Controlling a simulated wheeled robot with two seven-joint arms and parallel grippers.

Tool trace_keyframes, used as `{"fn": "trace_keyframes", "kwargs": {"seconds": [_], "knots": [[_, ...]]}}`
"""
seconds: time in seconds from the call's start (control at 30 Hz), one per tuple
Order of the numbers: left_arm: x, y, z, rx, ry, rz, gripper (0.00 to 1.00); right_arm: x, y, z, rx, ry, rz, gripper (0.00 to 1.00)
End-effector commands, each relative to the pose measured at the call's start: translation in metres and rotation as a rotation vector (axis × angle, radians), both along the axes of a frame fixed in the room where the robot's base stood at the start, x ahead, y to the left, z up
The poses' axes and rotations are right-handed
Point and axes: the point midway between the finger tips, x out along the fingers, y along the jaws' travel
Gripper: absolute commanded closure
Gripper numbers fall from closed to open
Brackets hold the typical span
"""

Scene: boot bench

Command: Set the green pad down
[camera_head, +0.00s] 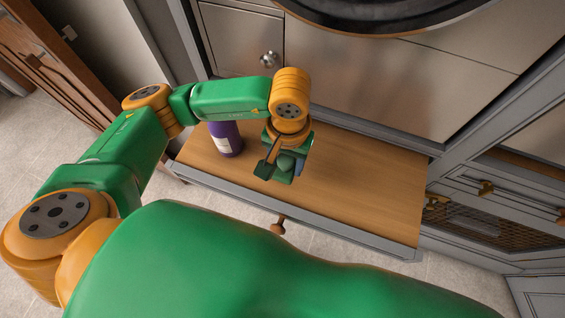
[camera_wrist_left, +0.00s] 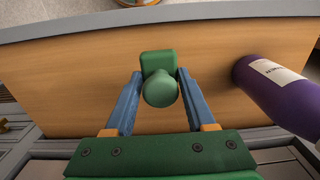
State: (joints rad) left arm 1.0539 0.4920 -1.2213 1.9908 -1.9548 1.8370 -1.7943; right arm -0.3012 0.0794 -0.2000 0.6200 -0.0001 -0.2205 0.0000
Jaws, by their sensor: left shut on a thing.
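The green pad (camera_wrist_left: 158,62) has a block-like base and a round green knob (camera_wrist_left: 160,91). In the left wrist view it sits between the two blue fingers of my left gripper (camera_wrist_left: 160,92), which is shut on it. In the head view my left gripper (camera_head: 285,166) is over the wooden bench top (camera_head: 360,190), right of the purple bottle. The gripper partly hides the pad there. I cannot tell whether the pad touches the wood. My right gripper is not in view.
A purple bottle (camera_head: 226,142) with a white label stands on the bench top at left; it also shows at right in the left wrist view (camera_wrist_left: 282,95). The wood right of my gripper is clear. A wooden knob (camera_head: 279,227) sticks out at the bench's front.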

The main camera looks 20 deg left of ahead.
Motion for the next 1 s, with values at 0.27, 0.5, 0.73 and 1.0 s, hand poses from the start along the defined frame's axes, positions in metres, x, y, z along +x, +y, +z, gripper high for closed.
{"fn": "trace_keyframes", "kwargs": {"seconds": [0.27, 0.5, 0.73, 1.0], "knots": [[0.004, 0.01, -0.043, 0.0, 0.001, -0.001, 0.89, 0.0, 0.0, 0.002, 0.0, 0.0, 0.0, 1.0], [0.004, 0.009, -0.044, 0.0, -0.001, -0.001, 0.89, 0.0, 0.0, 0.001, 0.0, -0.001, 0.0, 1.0], [0.004, 0.009, -0.044, 0.0, -0.001, 0.0, 0.15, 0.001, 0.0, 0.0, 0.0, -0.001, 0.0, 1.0], [0.004, 0.009, -0.042, 0.0, 0.0, 0.0, 0.15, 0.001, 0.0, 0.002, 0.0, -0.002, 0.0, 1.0]]}}
